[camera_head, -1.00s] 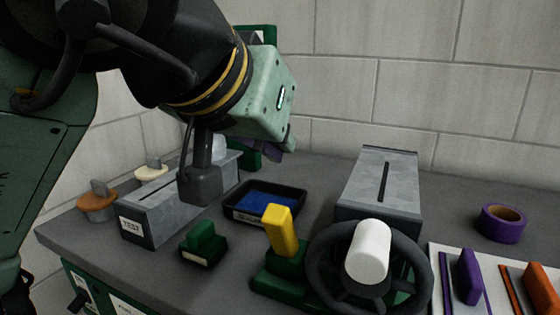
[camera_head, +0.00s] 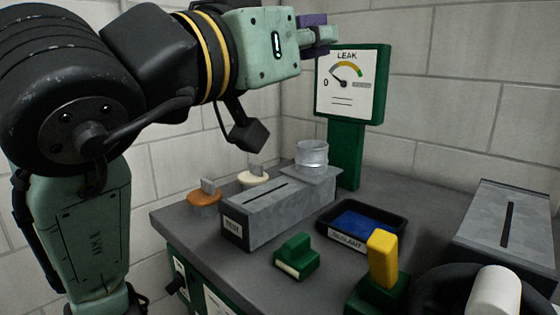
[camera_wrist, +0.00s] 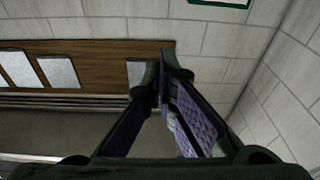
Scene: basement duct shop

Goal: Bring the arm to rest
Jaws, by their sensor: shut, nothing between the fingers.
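My arm is raised at the upper left of the head view, above the grey workbench (camera_head: 330,285). My gripper (camera_head: 328,33) points to the right, in front of the top of the green leak gauge (camera_head: 348,85); I cannot tell how far apart they are. In the wrist view my gripper (camera_wrist: 165,60) has its fingers together at the tips with nothing between them. It faces the block wall and a brown board with white sheets (camera_wrist: 85,62).
Below the arm stand a grey slotted test box (camera_head: 265,212), a clear jar (camera_head: 311,155), a sealant tray (camera_head: 340,238), a green block (camera_head: 296,257) and a yellow-handled tool (camera_head: 382,260). A second slotted box (camera_head: 505,225) and a dark handwheel are at right. The air around the gripper looks clear.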

